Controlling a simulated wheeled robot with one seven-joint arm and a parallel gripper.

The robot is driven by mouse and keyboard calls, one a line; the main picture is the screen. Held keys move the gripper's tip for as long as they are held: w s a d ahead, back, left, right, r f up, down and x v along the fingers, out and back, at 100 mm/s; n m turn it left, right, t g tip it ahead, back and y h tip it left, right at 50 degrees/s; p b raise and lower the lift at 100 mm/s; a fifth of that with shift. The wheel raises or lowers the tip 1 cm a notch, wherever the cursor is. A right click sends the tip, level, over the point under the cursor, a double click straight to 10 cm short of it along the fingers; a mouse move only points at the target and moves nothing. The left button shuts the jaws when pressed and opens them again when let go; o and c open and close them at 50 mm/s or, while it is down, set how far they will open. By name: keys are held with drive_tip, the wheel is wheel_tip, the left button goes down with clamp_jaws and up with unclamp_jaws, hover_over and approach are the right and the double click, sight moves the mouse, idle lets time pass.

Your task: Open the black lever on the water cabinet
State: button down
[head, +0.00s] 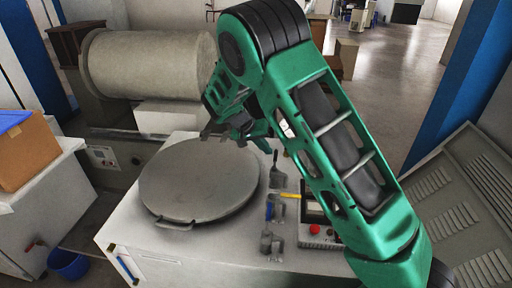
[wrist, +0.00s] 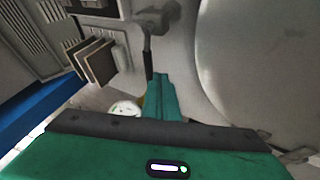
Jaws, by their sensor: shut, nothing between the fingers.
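The water cabinet (head: 200,248) is a white box with a round grey lid on top. The black lever (head: 275,158) stands on a small grey valve (head: 277,179) right of the lid. In the wrist view the black lever (wrist: 149,66) hangs from the grey valve (wrist: 153,20) near the top middle. My gripper (head: 262,138) is at the lever's far side, above the cabinet top. In the wrist view its shut green fingers (wrist: 162,88) are empty, their tips just right of the lever's free end. I cannot tell whether they touch it.
The round lid (head: 200,180) has a front handle. Blue (head: 269,211) and yellow (head: 289,195) levers sit on nearby valves. A control box (head: 318,236) with a red button is at right. A large grey cylinder (head: 150,64) lies behind. Open floor is at back right.

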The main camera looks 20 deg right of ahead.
drive_tip(key=shift+s+d, duration=0.1)
drive_tip(key=shift+d, duration=0.1)
drive_tip(key=shift+a, duration=0.1)
drive_tip(key=shift+d+m+g, duration=0.4)
drive_tip(key=shift+d+m, duration=0.15)
drive_tip(key=shift+m, duration=0.15)
drive_tip(key=s+d+m+g+y, duration=0.4)
drive_tip(key=s+d+m+g, duration=0.1)
drive_tip(key=m, duration=1.2)
drive_tip(key=shift+s+d+g+y, duration=0.4)
drive_tip(key=shift+d+g, duration=0.3)
drive_tip(key=shift+g, duration=0.7)
drive_tip(key=shift+r, duration=0.1)
